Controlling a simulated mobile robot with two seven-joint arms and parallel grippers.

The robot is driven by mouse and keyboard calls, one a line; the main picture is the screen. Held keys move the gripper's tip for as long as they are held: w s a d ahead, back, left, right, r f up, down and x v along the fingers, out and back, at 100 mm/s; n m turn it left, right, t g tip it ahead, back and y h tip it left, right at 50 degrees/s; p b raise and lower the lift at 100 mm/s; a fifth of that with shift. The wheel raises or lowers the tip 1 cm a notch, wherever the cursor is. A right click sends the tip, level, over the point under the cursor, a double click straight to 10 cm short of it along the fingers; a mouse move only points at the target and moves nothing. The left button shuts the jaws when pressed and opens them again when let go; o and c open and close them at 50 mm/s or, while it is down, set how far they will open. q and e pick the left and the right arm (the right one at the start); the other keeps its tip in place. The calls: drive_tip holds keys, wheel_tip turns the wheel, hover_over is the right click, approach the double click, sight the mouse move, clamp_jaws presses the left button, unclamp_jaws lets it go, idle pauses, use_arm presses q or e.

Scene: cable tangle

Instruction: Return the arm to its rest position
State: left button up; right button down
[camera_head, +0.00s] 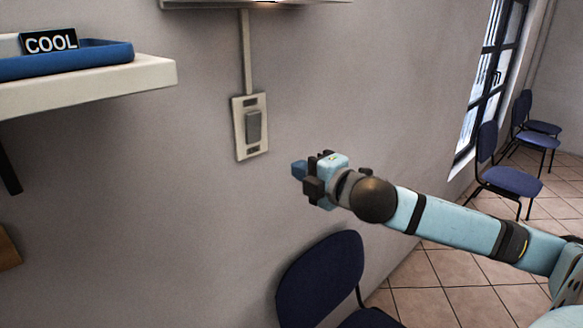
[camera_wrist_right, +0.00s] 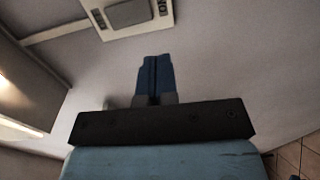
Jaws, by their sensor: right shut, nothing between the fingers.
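My right arm (camera_head: 455,225) reaches in from the right in the head view, stretched toward the grey wall. My right gripper (camera_head: 299,170) is below and to the right of the wall switch, apart from it. In the wrist view its two blue fingers (camera_wrist_right: 156,75) are together, with nothing between them. The wall switch (camera_head: 253,125) is a grey rocker in a white plate, and its plate also shows at the top of the wrist view (camera_wrist_right: 128,12). My left gripper is not in view.
A white shelf (camera_head: 150,75) with a blue tray (camera_head: 105,53) and a "COOL" sign (camera_head: 50,40) juts out at left. A blue chair (camera_head: 322,280) stands below my gripper. More blue chairs (camera_head: 510,180) stand by the window (camera_head: 490,75). Tiled floor (camera_head: 435,285) shows at lower right.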

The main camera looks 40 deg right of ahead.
drive_tip(key=shift+s+f, duration=0.1)
drive_tip(key=shift+s, duration=0.05)
drive_tip(key=shift+s, duration=0.1)
idle(0.3)
drive_tip(key=s+a+f+m+g, duration=0.1)
drive_tip(key=s+a+f+m, duration=0.15)
drive_tip(key=f, duration=0.65)
drive_tip(key=s+a+f+m+g+p, duration=0.1)
drive_tip(key=f+m+g, duration=0.15)
drive_tip(key=f, duration=0.65)
drive_tip(key=s+a+f+m+g, duration=0.15)
drive_tip(key=f+m, duration=0.25)
drive_tip(key=f, duration=0.5)
drive_tip(key=s+a+f+m+g+y+p, duration=0.1)
drive_tip(key=s+a+f+m, duration=0.6)
drive_tip(key=s+a+f, duration=0.6)
wheel_tip(320, 180, down, 3)
drive_tip(key=shift+s+a+f+y, duration=0.1)
drive_tip(key=shift+s+a+y, duration=0.1)
drive_tip(key=shift+y, duration=0.1)
